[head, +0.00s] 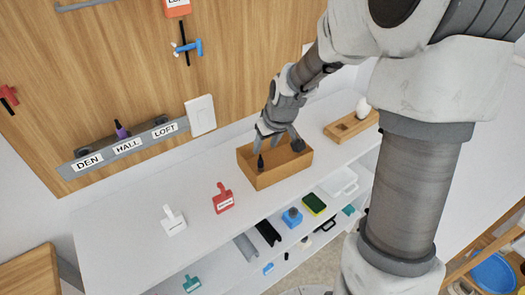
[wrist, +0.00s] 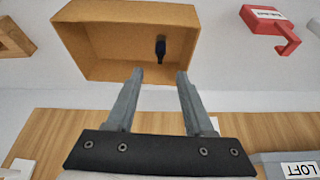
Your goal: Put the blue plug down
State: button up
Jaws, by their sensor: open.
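A small dark navy plug (head: 261,163) is inside the open wooden box (head: 259,181) on the white counter. The plug also shows in the wrist view (wrist: 160,49), against the inside of the box (wrist: 100,47). My gripper (head: 278,143) is above the box, its fingers spread and empty. In the wrist view my gripper's fingertips (wrist: 160,74) point at the box, with the plug beyond them and apart from them. The contact between the plug and the box floor is too small to make out.
A rail labelled DEN, HALL and LOFT (head: 125,146) holds a purple plug (head: 121,130). A red tag (head: 223,198) and a white tag (head: 173,220) lie left of the box. A wooden tray (head: 350,125) stands to its right. Lower shelves hold several small items.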

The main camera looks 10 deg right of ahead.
jog(key=shift+v, duration=2)
